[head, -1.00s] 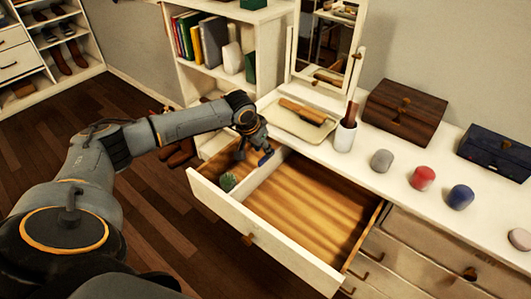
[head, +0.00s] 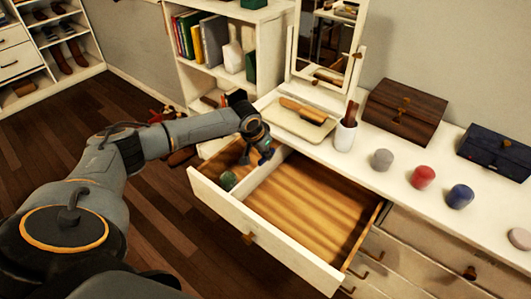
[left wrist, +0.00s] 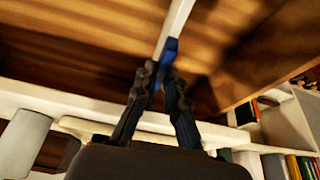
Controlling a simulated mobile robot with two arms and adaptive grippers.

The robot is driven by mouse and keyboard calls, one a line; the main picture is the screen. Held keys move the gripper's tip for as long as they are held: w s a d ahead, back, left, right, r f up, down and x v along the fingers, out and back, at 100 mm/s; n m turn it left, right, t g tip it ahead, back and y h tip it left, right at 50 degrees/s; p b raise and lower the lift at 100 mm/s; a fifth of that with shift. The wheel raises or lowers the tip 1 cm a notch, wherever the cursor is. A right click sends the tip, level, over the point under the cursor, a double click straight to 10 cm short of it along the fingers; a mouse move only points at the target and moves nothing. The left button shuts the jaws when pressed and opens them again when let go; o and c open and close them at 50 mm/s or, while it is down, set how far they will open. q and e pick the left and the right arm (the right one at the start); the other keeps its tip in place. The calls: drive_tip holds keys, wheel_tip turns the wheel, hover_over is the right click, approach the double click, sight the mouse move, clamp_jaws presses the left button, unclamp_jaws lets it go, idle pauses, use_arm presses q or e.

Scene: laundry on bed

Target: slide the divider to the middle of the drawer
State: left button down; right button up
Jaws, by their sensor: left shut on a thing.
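The drawer (head: 262,240) is pulled out from the white dresser. Its white divider (head: 257,178) runs front to back, left of the middle, leaving a narrow left compartment and a wide right one. A blue tab (left wrist: 170,48) is at the divider's top; it also shows in the head view (head: 266,158). My left gripper (left wrist: 163,76) is shut on the blue tab, with the fingers partly covering it. The gripper also shows over the back of the drawer in the head view (head: 263,153). My right gripper is in neither view.
A small green item (head: 228,180) lies in the left compartment. The wide right compartment (head: 315,205) looks empty. On the dresser top stand a tray (head: 285,122), a white cup (head: 345,137), several small round items and two boxes. A shelf (head: 220,85) stands behind.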

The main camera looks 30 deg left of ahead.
use_arm(q)
drive_tip(key=s+d+p, duration=0.1)
drive_tip(key=d+p, duration=0.5)
drive_tip(key=d, duration=0.7)
drive_tip(key=shift+p, duration=0.4)
drive_tip(key=c, duration=1.4)
unclamp_jaws()
drive_tip(key=shift+r, duration=0.1)
